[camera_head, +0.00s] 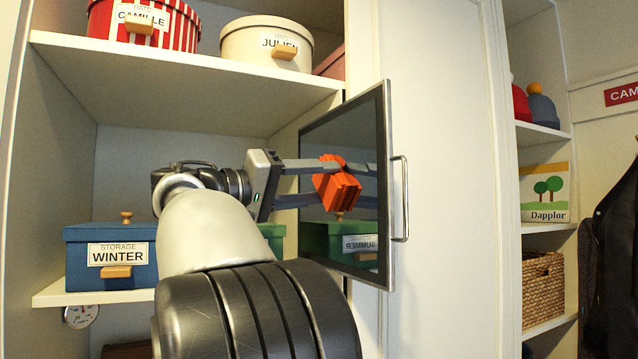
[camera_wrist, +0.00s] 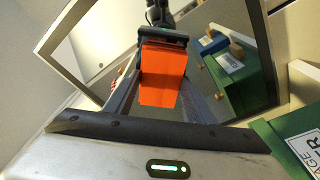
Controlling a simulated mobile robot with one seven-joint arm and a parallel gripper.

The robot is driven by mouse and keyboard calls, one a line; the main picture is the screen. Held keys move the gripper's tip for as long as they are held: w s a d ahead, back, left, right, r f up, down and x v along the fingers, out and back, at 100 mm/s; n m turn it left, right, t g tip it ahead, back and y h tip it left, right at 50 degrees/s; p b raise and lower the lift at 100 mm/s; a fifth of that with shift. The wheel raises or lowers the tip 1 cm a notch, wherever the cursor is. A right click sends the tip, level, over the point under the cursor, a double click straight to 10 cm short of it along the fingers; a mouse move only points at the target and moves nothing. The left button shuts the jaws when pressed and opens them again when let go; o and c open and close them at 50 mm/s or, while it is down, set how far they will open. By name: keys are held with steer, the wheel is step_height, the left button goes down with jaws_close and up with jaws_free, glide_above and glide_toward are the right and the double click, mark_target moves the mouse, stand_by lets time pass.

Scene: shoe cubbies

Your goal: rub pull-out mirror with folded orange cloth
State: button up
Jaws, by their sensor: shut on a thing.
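The pull-out mirror (camera_head: 372,125) is a dark panel in a silver frame, standing out from the cubbies at an angle, with a bar handle (camera_head: 403,198) on its outer edge. My gripper (camera_head: 320,185) is shut on the folded orange cloth (camera_head: 338,190), with its fingers reaching toward the mirror face. The cloth is at or very near the glass; I cannot tell whether it touches. In the wrist view the cloth (camera_wrist: 158,75) lies between the fingers, and the mirror (camera_wrist: 222,55) behind it reflects my gripper and some boxes.
A blue WINTER box (camera_head: 108,270) stands on the lower shelf, with a green box (camera_head: 273,236) behind my arm near the mirror. Round hat boxes (camera_head: 267,42) stand on the shelf above. A tall white panel (camera_head: 450,90) is right of the mirror; open cubbies stand beyond.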

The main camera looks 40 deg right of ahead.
steer(key=shift+w+a, duration=0.25)
steer(key=shift+a, duration=0.65)
steer(key=shift+w+a, duration=0.2)
steer(key=shift+a, duration=0.75)
steer(key=shift+w+a, duration=0.25)
steer(key=shift+a, duration=0.65)
steer(key=a, duration=0.3)
steer(key=shift+w+p, duration=0.3)
steer(key=shift+p, duration=0.05)
steer(key=shift+w, duration=0.1)
